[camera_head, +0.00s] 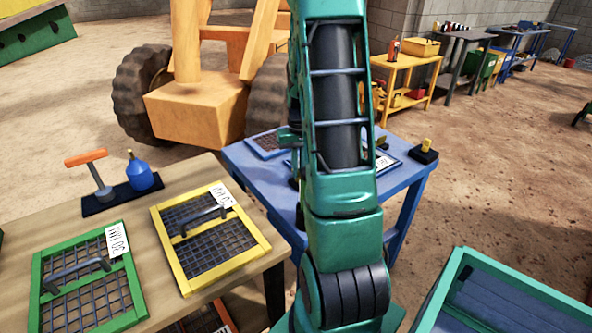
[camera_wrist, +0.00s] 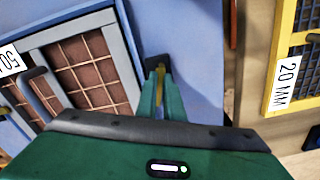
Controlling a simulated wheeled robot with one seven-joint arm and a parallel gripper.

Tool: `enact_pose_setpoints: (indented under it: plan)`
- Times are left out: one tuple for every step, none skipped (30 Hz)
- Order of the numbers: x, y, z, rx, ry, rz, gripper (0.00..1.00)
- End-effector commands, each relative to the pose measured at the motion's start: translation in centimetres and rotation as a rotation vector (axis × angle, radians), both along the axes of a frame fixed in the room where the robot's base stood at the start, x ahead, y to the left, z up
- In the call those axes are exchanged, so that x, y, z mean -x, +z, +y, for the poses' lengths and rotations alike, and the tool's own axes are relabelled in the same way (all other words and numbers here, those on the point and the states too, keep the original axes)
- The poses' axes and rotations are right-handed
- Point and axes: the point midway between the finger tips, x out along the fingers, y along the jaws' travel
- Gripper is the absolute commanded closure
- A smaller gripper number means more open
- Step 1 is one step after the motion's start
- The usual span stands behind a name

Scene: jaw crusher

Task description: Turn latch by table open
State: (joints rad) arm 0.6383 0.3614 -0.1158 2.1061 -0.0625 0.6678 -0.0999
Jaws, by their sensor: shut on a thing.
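In the wrist view my gripper (camera_wrist: 159,82) is shut on a thin yellow lever (camera_wrist: 160,76), which I take to be the latch. The lever's black base (camera_wrist: 157,63) sits just beyond the fingertips on the blue table (camera_wrist: 190,45). The fingers hide most of the lever, so its exact angle is unclear. In the head view my green arm covers this spot, and the fingertips are hidden. A similar black block with a yellow knob (camera_head: 426,146) stands at the right corner of the blue table (camera_head: 243,163).
A grey-framed screen marked 50 (camera_wrist: 118,45) lies left of my fingers. The wooden table (camera_head: 168,189) holds a yellow-framed 20 MM screen (camera_head: 262,243), a green-framed screen (camera_head: 38,290) and a blue bottle (camera_head: 140,176). A teal-edged bin (camera_head: 452,275) stands at lower right.

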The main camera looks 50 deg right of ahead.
Motion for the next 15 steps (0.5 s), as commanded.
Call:
enact_pose_setpoints:
  plan:
    - [-0.45,0.20,-0.04,0.005,0.046,-0.009,1.00]
    - [-0.47,0.20,-0.03,0.005,0.071,-0.009,1.00]
    - [-0.48,0.20,-0.03,0.005,0.104,-0.009,1.00]
    - [-0.48,0.21,-0.03,0.005,0.128,-0.010,1.00]
    - [-0.47,0.21,-0.04,0.006,0.151,-0.009,1.00]
    - [-0.48,0.21,-0.05,0.006,0.180,-0.009,1.00]
    - [-0.48,0.21,-0.05,0.006,0.199,-0.009,1.00]
    - [-0.49,0.21,-0.05,0.006,0.220,-0.009,1.00]
    - [-0.50,0.21,-0.04,0.006,0.244,-0.009,1.00]
    - [-0.50,0.22,-0.04,0.006,0.260,-0.009,1.00]
    - [-0.50,0.22,-0.05,0.006,0.277,-0.009,1.00]
    - [-0.51,0.22,-0.04,0.006,0.296,-0.010,1.00]
    - [-0.52,0.22,-0.04,0.006,0.310,-0.010,1.00]
    - [-0.53,0.23,-0.03,0.006,0.321,-0.010,1.00]
    - [-0.54,0.23,-0.02,0.006,0.337,-0.010,1.00]
